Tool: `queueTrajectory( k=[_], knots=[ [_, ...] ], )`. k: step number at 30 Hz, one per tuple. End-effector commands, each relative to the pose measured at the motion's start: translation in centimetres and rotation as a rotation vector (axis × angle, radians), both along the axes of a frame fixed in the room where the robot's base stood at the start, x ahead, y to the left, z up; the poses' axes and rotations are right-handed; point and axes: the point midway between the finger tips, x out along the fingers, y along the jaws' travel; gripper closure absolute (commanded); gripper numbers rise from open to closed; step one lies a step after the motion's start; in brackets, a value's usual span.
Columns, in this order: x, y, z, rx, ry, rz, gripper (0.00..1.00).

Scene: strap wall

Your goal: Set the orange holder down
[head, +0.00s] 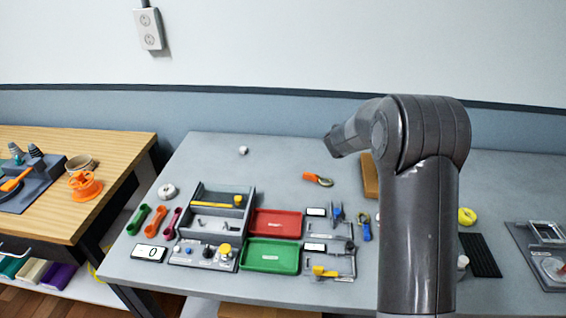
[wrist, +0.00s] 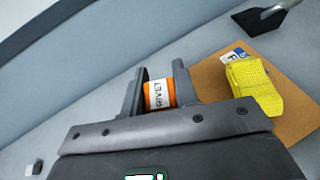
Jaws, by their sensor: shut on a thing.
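The orange holder (wrist: 160,101), with a white band reading "RIVET", sits between the two fingers of my gripper (wrist: 160,84) in the wrist view. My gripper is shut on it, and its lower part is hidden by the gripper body. The wrist view does not clearly show whether the holder touches the surface beyond it. In the head view my arm fills the right middle, and neither the fingers nor the held holder can be made out there.
A brown board (wrist: 210,77) with a yellow strap bundle (wrist: 252,86) lies right of the holder. The table's back left is mostly clear.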

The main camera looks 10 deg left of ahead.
Motion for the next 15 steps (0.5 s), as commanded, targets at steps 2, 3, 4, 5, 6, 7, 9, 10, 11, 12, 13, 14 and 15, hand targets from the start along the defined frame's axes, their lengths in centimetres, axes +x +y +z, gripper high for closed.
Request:
queueTrajectory(
  k=[2, 3, 4, 5, 6, 7, 9, 10, 11, 12, 13, 14, 15],
  knots=[
    [1.1, 3.9, 0.0, -0.002, 0.004, 0.107, 1.0],
    [1.4, 5.5, 0.1, -0.005, 0.006, 0.155, 1.0],
    [1.6, 6.7, 0.1, -0.007, 0.007, 0.188, 1.0],
    [1.8, 7.8, 0.2, -0.009, 0.009, 0.218, 1.0],
    [2.0, 9.1, 0.2, -0.011, 0.011, 0.254, 1.0],
    [2.1, 9.9, 0.2, -0.012, 0.012, 0.277, 1.0],
    [2.2, 11.5, 0.3, -0.017, 0.015, 0.321, 1.0],
    [2.3, 12.0, 0.3, -0.018, 0.016, 0.335, 1.0],
    [2.3, 12.4, 0.2, -0.018, 0.018, 0.348, 1.0],
    [2.3, 13.0, 0.2, -0.019, 0.019, 0.36, 1.0],
    [2.4, 13.4, 0.1, -0.021, 0.019, 0.367, 1.0],
    [2.5, 13.8, -0.1, -0.021, 0.019, 0.372, 1.0],
    [2.6, 14.4, -0.3, -0.021, 0.019, 0.376, 1.0]
  ],
)
